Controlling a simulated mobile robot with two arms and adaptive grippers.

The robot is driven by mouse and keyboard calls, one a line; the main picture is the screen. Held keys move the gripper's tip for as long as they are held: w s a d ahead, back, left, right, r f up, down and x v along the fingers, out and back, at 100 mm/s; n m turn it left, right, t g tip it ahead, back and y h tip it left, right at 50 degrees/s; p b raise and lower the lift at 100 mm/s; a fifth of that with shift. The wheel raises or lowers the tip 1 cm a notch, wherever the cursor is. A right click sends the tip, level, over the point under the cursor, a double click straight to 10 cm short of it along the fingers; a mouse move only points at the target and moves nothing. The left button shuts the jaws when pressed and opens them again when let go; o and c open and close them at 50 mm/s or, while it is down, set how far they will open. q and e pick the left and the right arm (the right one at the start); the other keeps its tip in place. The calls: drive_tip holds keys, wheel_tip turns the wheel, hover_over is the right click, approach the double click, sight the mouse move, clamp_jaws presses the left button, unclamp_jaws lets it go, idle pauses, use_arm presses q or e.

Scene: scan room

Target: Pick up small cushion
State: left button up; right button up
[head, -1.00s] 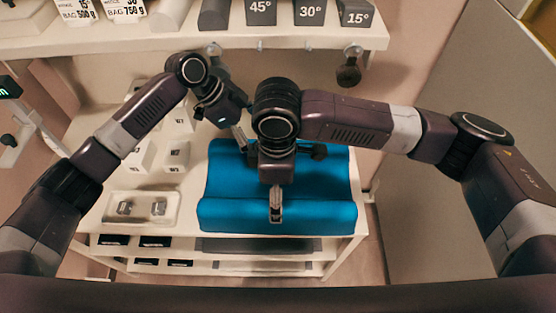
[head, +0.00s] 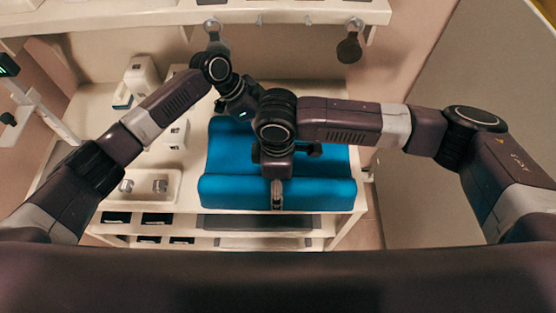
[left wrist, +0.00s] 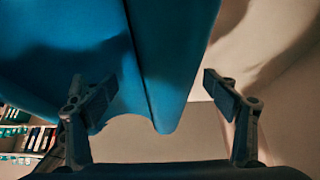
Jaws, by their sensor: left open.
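A blue contoured cushion (head: 225,165) with a raised roll along its front lies on a white table. It also fills the upper part of the left wrist view (left wrist: 170,50). My left gripper (left wrist: 158,95) is open; its fingers straddle a cushion edge in that view, but contact cannot be told. In the head view its fingers are hidden behind my right wrist. My right gripper (head: 277,195) hangs over the cushion's front roll, seen edge-on, so its opening is unclear.
The white table (head: 190,193) holds small white boxes (head: 175,133) and a clear tray (head: 152,187) left of the cushion. A plain wall panel stands at the right.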

use_arm(q)
drive_tip(key=shift+d+f, duration=0.15)
drive_tip(key=shift+f, duration=0.1)
use_arm(e)
drive_tip(key=shift+f, duration=0.3)
use_arm(q)
drive_tip(key=shift+c, duration=0.5)
use_arm(e)
drive_tip(key=shift+c, duration=0.5)
